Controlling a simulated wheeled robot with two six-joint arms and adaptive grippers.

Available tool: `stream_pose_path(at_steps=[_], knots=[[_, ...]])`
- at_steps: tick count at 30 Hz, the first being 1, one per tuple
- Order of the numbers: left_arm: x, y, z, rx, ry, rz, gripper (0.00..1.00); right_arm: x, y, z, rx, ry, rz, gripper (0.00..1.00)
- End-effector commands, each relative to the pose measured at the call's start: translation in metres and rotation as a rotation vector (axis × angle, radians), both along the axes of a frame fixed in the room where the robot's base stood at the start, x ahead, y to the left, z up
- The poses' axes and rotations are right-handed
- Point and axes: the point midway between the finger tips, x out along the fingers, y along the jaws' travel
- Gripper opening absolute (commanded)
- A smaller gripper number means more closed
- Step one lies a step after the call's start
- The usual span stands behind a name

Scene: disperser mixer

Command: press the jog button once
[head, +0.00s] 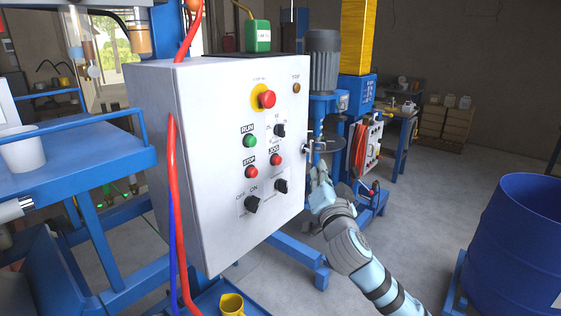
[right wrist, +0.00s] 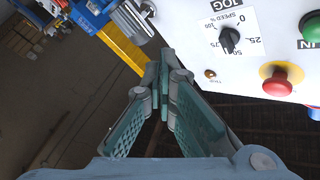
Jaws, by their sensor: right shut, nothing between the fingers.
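The jog button (head: 277,160) is a red button under the JOG label on the front of a white control box (head: 215,240) in the head view. It is outside the right wrist view, where only the JOG label (right wrist: 226,4) shows at the top edge. My right gripper (head: 319,172) is beside the box's right edge, to the right of the jog button and apart from it. In the right wrist view its fingers (right wrist: 162,88) are shut with nothing between them. My left gripper is not in view.
A speed knob (head: 280,130), green RUN button (head: 250,141), red STOP button (head: 250,172) and red emergency stop (head: 267,99) share the panel. A red cable (head: 176,215) hangs down its left side. A blue mixer (head: 323,100) stands behind; a blue drum (head: 515,245) stands right.

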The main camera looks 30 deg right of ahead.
Motion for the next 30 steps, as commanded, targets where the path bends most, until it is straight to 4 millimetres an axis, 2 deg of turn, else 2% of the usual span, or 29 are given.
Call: stream_pose_path(at_steps=[11, 15, 21, 30], knots=[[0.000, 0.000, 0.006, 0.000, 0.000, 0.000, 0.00, 0.051, 0.017, 0.001, 0.004, 0.000, 0.005, 0.00], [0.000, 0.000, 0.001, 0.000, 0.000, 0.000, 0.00, 0.066, 0.020, -0.001, 0.002, 0.001, 0.001, 0.00], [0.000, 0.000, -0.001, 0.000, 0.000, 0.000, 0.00, 0.076, 0.024, -0.001, 0.000, 0.002, 0.002, 0.00], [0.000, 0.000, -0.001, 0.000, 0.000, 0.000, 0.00, 0.076, 0.024, 0.000, 0.000, 0.002, 0.002, 0.00]])
